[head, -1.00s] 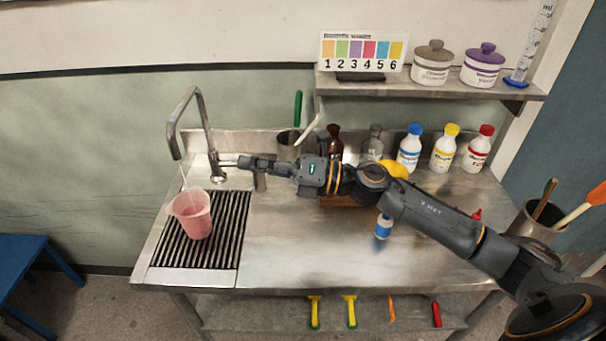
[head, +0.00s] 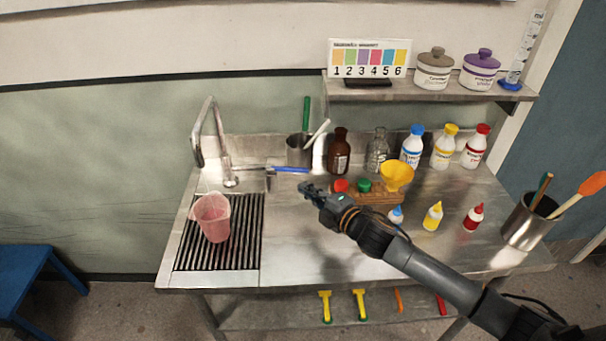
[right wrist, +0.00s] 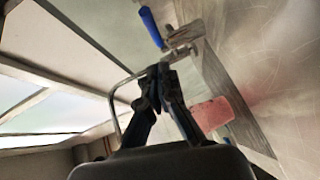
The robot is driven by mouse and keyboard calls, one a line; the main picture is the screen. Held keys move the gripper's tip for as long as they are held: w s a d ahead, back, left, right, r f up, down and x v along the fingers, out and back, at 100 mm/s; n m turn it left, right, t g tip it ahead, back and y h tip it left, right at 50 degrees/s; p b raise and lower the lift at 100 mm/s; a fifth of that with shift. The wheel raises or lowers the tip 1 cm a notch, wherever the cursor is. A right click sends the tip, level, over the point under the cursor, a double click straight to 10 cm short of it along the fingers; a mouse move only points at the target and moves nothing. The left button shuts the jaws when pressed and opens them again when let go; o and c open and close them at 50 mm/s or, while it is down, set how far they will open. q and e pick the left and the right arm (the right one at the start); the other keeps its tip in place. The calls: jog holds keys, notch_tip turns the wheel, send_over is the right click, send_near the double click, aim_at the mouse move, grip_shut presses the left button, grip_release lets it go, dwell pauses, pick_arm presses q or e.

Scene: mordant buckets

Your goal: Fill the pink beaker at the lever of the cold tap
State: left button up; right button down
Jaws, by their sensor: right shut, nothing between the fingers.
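The pink beaker (head: 213,218) stands upright on the black drain grate (head: 250,240), below the spout of the metal tap (head: 222,150). I see no stream under the spout. The beaker's water level cannot be made out. A thin bar with a blue end (head: 290,169), seemingly the cold lever, runs right from the tap's base. My right gripper (head: 305,188) is shut and empty, apart from the blue end and just in front of it. The right wrist view also shows the beaker (right wrist: 211,113) and the blue end (right wrist: 151,27). My left gripper is not in view.
Right of my gripper stand a wooden rack (head: 378,198) with a yellow funnel (head: 397,175) and small bottles. A metal pot (head: 299,152) and brown bottle (head: 339,152) stand behind. The steel counter between grate and rack is mostly clear.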

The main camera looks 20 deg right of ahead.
aim_at(294, 171)
jog(key=shift+w+d+f+p, duration=0.1)
jog(key=shift+w+f+p, duration=0.15)
jog(key=shift+w, duration=0.8)
jog(key=shift+w+d+f+p, duration=0.15)
jog(key=shift+w+p, duration=0.1)
jog(key=shift+w, duration=0.75)
jog(key=shift+w+d+f+p, duration=0.1)
jog(key=shift+w+f+p, duration=0.15)
jog(key=shift+w, duration=0.8)
